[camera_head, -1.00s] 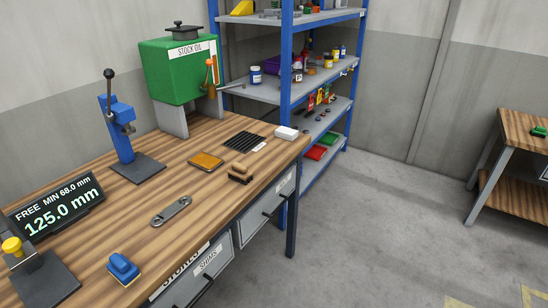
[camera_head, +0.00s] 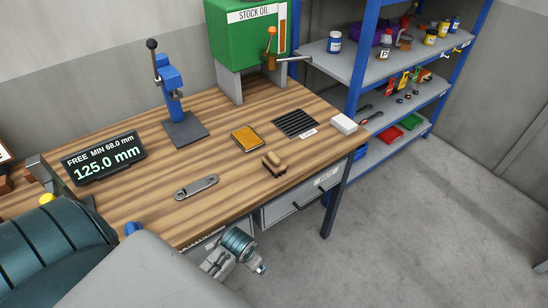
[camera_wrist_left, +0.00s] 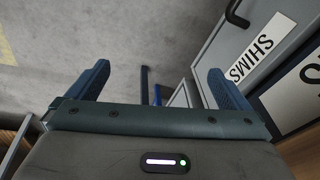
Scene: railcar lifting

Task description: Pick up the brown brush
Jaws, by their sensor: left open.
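The brown brush (camera_head: 274,163) lies on the wooden workbench (camera_head: 225,190) near its front edge, with a light brown top over a darker base. My left arm comes in from the lower left, and its wrist end is in front of the bench, below the brush and apart from it. In the left wrist view my left gripper (camera_wrist_left: 160,80) is open and empty, its two blue fingers wide apart. The brush is not in that view. My right gripper is not in view.
An orange-brown pad (camera_head: 248,139), a black ribbed mat (camera_head: 296,123) and a white block (camera_head: 344,123) lie near the brush. A grey link (camera_head: 196,187) lies to its left. A drawer marked SHIMS (camera_wrist_left: 250,55) is close to the left gripper.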

